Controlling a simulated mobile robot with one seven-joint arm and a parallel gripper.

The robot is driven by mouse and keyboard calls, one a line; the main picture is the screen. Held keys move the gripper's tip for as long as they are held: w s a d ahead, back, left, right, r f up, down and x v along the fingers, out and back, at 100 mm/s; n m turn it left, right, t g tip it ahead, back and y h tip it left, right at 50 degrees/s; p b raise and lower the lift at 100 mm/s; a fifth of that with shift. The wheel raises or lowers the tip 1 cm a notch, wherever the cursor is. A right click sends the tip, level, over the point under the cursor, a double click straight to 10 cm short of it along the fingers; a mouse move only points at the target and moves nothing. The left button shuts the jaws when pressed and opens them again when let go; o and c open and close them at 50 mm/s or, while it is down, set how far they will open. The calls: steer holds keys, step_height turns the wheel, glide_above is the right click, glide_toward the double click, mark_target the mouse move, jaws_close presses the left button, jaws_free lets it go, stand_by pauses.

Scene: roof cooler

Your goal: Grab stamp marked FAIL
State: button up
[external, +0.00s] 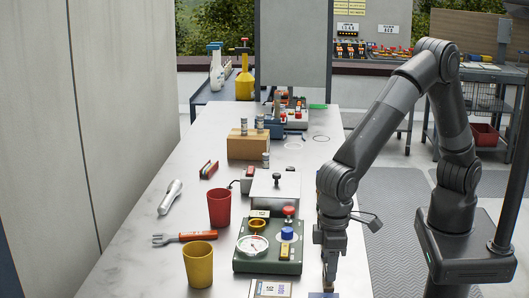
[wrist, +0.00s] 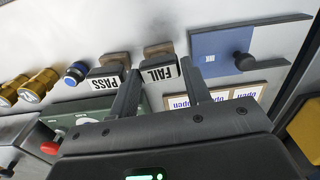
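The FAIL stamp (wrist: 158,71) has a brownish handle and a white label reading FAIL, shown upside down in the wrist view. The similar PASS stamp (wrist: 109,77) sits just left of it. My gripper (wrist: 159,64) is open, its two fingers on either side of the FAIL stamp in the picture. The left finger shows between the two stamps. I cannot tell whether the fingers touch the stamp or how far above it they are. In the external view my gripper (external: 329,284) points down at the table's near right edge. I cannot make out the stamps there.
A green gauge box (external: 268,254), a red cup (external: 220,208) and a yellow cup (external: 199,265) stand on the table (external: 140,255). A red-handled tool (external: 184,237) lies between the cups.

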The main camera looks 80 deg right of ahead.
steer(key=c, duration=0.5)
